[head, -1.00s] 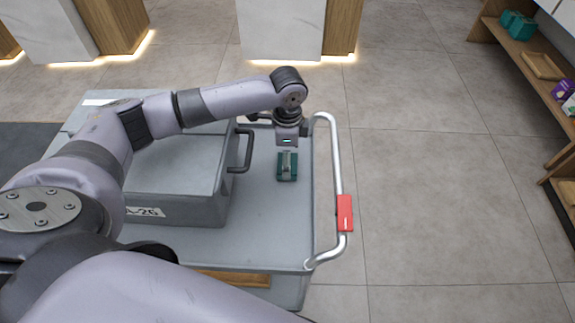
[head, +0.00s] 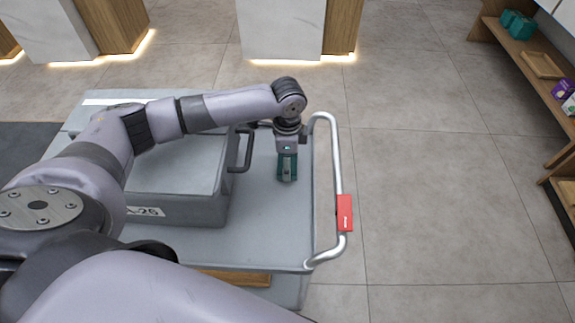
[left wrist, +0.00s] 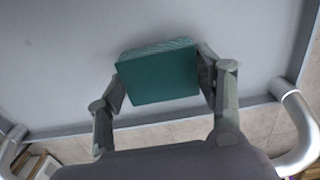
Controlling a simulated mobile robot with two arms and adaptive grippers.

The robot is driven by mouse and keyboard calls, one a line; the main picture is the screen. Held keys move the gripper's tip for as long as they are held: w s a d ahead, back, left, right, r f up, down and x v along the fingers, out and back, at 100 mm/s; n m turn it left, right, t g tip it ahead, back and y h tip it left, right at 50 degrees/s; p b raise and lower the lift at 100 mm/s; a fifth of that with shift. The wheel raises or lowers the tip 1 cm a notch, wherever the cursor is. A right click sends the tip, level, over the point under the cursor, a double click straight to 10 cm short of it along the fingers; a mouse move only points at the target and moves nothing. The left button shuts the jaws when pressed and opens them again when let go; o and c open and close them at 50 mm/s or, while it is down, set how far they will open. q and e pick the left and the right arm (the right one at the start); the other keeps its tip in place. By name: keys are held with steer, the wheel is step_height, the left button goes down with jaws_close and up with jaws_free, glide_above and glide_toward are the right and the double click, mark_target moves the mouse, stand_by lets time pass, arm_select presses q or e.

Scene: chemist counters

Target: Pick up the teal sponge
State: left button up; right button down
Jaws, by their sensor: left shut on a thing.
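The teal sponge (head: 287,174) is a small block on the grey cart top (head: 270,215), between the grey case and the cart's handle. My left gripper (head: 287,157) is over it, pointing down. In the left wrist view the sponge (left wrist: 158,74) sits between the two fingers of my left gripper (left wrist: 160,80), which are shut on its two sides. I cannot tell whether the sponge is still touching the cart top. My right gripper is not in view.
A grey case (head: 175,185) with a dark handle stands on the cart left of the sponge. The cart's silver rail (head: 336,160) with a red tag (head: 345,212) is close on the right. A wooden shelf (head: 530,60) stands at far right; open floor lies between.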

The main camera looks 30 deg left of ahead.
arm_select(q)
steer(key=shift+c, duration=0.5)
step_height(320, 180, up, 20)
